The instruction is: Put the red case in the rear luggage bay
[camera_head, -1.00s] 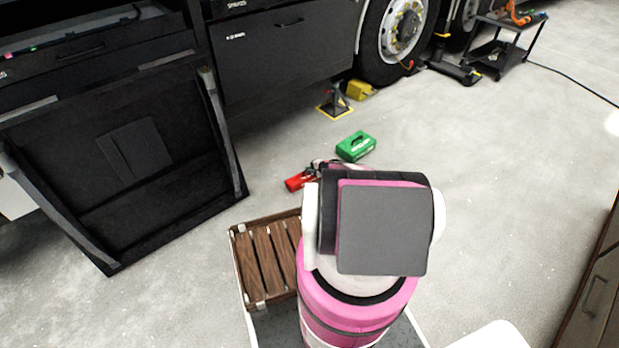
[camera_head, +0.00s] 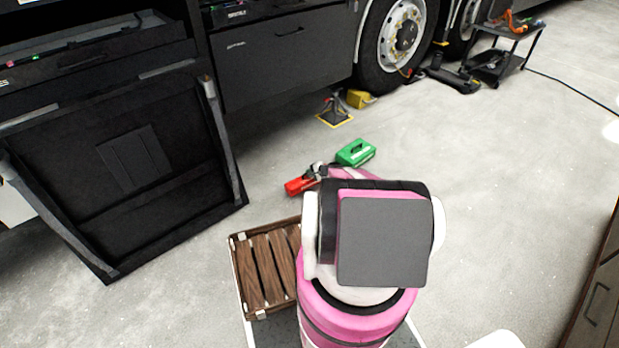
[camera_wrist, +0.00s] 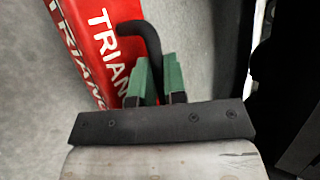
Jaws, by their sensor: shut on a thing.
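The red case (camera_head: 299,186) shows in the head view just past my arm, above the grey floor and partly hidden by the gripper. In the wrist view the red case (camera_wrist: 97,40) has white lettering and a black handle (camera_wrist: 150,38). My gripper (camera_wrist: 156,84) is shut on that handle between its green fingers. In the head view my gripper (camera_head: 318,170) is small and partly hidden by my arm. At the left, a luggage bay (camera_head: 90,45) of the coach has its dark flap (camera_head: 125,165) hanging open. I cannot tell which bay is the rear one.
A green case (camera_head: 356,152) lies on the floor near the red one. A slatted wooden crate (camera_head: 268,268) is beside my arm. A closed bay door (camera_head: 285,60), a jack stand (camera_head: 335,110), a yellow block (camera_head: 360,98) and a wheel (camera_head: 398,38) stand beyond.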

